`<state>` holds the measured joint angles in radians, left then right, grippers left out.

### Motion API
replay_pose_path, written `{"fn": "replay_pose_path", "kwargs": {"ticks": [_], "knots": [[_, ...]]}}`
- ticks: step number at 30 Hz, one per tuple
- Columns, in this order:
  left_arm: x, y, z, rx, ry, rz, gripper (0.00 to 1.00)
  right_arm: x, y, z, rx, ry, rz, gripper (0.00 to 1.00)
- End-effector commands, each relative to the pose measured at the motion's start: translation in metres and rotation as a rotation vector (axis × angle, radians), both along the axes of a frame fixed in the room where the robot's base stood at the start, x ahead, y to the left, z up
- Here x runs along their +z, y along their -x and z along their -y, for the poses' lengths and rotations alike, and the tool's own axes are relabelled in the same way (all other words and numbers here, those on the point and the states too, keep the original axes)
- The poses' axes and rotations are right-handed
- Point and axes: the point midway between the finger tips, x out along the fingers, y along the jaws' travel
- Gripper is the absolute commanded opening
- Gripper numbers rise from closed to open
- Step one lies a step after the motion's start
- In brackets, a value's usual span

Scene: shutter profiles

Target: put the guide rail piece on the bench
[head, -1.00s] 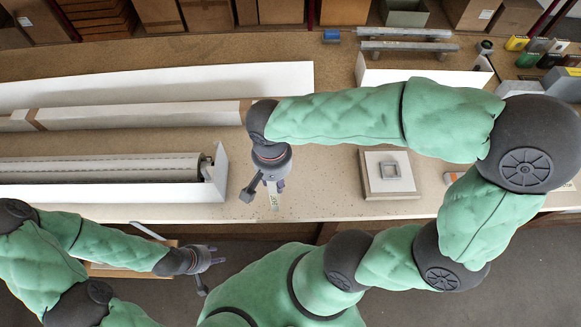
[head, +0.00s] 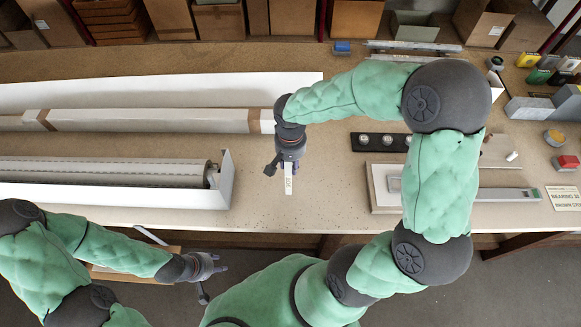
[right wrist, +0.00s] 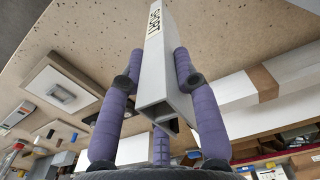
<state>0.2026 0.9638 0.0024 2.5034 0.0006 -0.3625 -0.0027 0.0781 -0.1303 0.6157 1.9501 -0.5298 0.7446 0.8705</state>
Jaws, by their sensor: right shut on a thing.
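The guide rail piece is a pale grey hollow rectangular profile with a dark-lettered label (right wrist: 155,42); in the head view only a short labelled length (head: 289,182) shows. My right gripper (head: 287,164) is shut on it over the front part of the bench. In the right wrist view the purple fingers (right wrist: 155,85) press on both sides of the profile, its open end towards the camera. The bench (head: 300,215) has a speckled tan top, bare around and below the piece. My left gripper (head: 213,276) is open and empty in front of the bench, by its front edge.
A white open box with a roller tube (head: 100,172) lies left of my right gripper. A long wrapped carton (head: 150,120) lies behind it. To the right are a shallow tray (head: 382,200), a black strip with round fittings (head: 378,141) and a sign (head: 563,198).

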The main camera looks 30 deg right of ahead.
Motion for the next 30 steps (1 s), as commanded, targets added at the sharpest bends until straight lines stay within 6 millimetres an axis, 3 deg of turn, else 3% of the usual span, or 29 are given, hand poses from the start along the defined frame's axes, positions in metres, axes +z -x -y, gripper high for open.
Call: {"fn": "replay_pose_path", "kwargs": {"ticks": [6,18,19,21,30], "knots": [[-0.004,0.000,0.000,0.000,0.000,0.000,0.40,-0.031,0.000,0.001,0.000,0.000,-0.004,0.00],[-0.008,0.000,0.000,0.000,0.000,0.000,0.40,-0.035,0.000,0.000,0.000,-0.001,-0.001,0.00],[-0.008,0.000,0.000,0.000,0.000,0.000,0.40,-0.036,0.000,0.000,0.000,0.000,-0.002,0.34],[-0.007,0.000,0.000,0.000,0.000,0.000,0.40,-0.035,0.000,0.000,0.000,0.000,-0.002,0.54],[-0.007,0.000,0.000,0.000,0.000,0.000,0.40,-0.034,0.000,0.000,0.000,0.000,-0.002,0.55]]}}
